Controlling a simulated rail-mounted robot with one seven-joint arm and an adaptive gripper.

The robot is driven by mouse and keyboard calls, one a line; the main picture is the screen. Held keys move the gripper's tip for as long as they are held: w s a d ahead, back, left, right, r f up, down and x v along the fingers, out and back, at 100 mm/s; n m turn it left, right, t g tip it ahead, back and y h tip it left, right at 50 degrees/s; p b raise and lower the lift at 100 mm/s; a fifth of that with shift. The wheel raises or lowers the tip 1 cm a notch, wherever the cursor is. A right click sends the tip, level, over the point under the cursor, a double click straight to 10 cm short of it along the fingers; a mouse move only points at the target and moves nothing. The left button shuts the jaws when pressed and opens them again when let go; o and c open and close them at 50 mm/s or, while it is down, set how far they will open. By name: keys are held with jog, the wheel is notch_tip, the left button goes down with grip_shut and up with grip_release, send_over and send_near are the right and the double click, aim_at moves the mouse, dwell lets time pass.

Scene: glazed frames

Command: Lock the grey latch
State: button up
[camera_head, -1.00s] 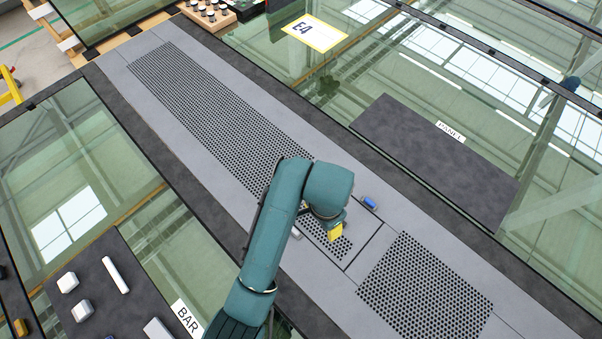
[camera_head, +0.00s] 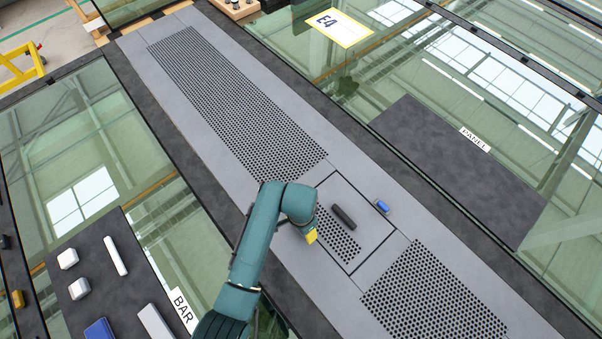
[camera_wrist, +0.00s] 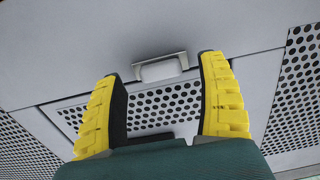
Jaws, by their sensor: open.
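The grey latch (camera_wrist: 160,69) is a small pale block in a metal bracket at the edge of the perforated hatch panel (camera_wrist: 176,108). It lies between and just beyond the fingertips of my gripper (camera_wrist: 161,78) in the wrist view. The yellow fingers are open, with nothing held between them. In the head view my gripper (camera_head: 311,236) is over the left edge of the hatch, and my arm hides the grey latch. A blue latch (camera_head: 382,206) sits at the opposite edge of the hatch. Whether the grey latch touches a finger is unclear.
A black handle (camera_head: 343,217) stands on the hatch. Perforated grilles (camera_head: 235,105) lie along the grey beam, between glass panes. A dark board at lower left bears white pieces (camera_head: 115,256) and a blue piece (camera_head: 100,330). A dark PANEL board (camera_head: 450,165) lies right.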

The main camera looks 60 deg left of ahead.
jog(key=shift+f, duration=0.7)
jog(key=shift+c, duration=0.4)
jog(key=c, duration=1.1)
